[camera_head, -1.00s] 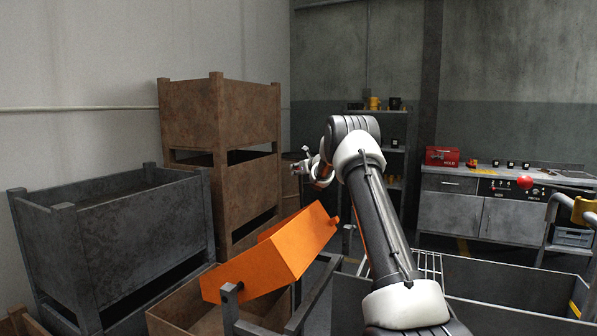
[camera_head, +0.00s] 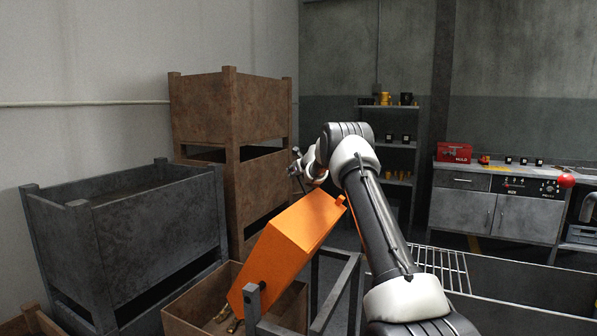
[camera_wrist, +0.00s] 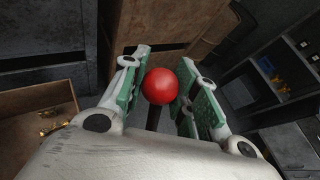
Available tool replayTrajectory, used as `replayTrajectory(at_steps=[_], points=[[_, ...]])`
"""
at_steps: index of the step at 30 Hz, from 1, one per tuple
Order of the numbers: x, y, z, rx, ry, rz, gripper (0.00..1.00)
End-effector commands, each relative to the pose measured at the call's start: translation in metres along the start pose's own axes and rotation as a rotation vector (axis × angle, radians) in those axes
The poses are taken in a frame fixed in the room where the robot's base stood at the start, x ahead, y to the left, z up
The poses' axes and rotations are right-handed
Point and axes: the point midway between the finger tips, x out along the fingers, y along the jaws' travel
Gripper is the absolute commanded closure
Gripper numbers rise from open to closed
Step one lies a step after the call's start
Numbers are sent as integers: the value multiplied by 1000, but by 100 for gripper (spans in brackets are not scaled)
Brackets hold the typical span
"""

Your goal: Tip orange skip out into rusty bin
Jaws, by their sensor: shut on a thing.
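The orange skip (camera_head: 290,240) is tilted steeply, its low end down at the rusty bin (camera_head: 185,303) and its far end raised. Several brass-coloured pieces (camera_head: 228,320) lie in the bin below the skip's low end. The bin also shows at the left of the wrist view (camera_wrist: 25,98), with brass pieces in it (camera_wrist: 52,128). My gripper (camera_head: 303,170) is beyond the skip's raised end. In the wrist view its green-padded fingers (camera_wrist: 160,95) are shut around a red ball knob (camera_wrist: 159,86) on a dark stem. The skip's inside is hidden.
A dark grey metal crate (camera_head: 150,235) stands left of the bin, and stacked brown crates (camera_head: 225,105) stand behind. A dark frame (camera_head: 338,290) is right of the skip. A wire rack (camera_head: 440,262) lies farther right. Shelves and a workbench (camera_head: 465,210) are at the back.

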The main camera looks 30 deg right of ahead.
Motion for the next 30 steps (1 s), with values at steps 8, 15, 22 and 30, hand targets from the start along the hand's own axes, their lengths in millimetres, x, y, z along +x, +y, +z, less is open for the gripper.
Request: replayTrajectory(at_steps=[8, 15, 22, 30], points=[[7, 10, 0, -3, -4, 7, 100], [8, 12, 0, -4, -3, 8, 100], [8, 12, -1, -4, -2, 9, 62], [8, 8, -2, -2, -1, 4, 48]])
